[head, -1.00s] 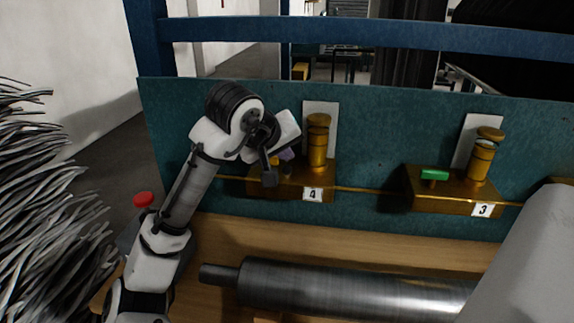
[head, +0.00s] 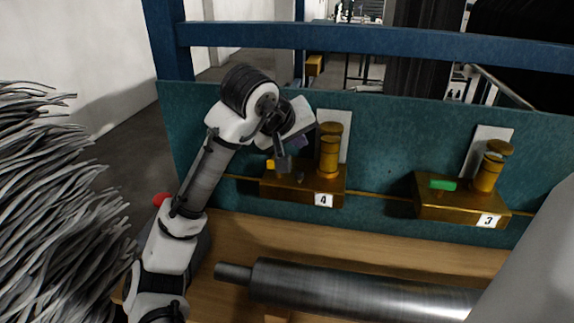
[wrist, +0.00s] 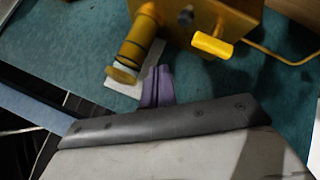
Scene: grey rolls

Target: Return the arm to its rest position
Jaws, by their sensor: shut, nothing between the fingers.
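My arm rises from the lower left of the head view, bent at the top. My gripper (head: 294,145) is by the left side of the brass unit marked 4 (head: 304,190), partly hidden by the wrist. In the wrist view my purple fingers (wrist: 156,88) are together with nothing between them. There, a yellow cylinder (wrist: 138,38) and a yellow handle (wrist: 212,45) of a yellow unit lie just beyond the fingertips. I cannot tell the exact gap; no contact is clear.
A teal panel (head: 385,150) stands behind, under a blue rail (head: 380,36). Unit 3 (head: 450,205), with a green handle (head: 442,184), sits to the right. A metal roll (head: 350,290) lies in front over a wooden surface (head: 240,230). Grey strands (head: 60,210) fill the left.

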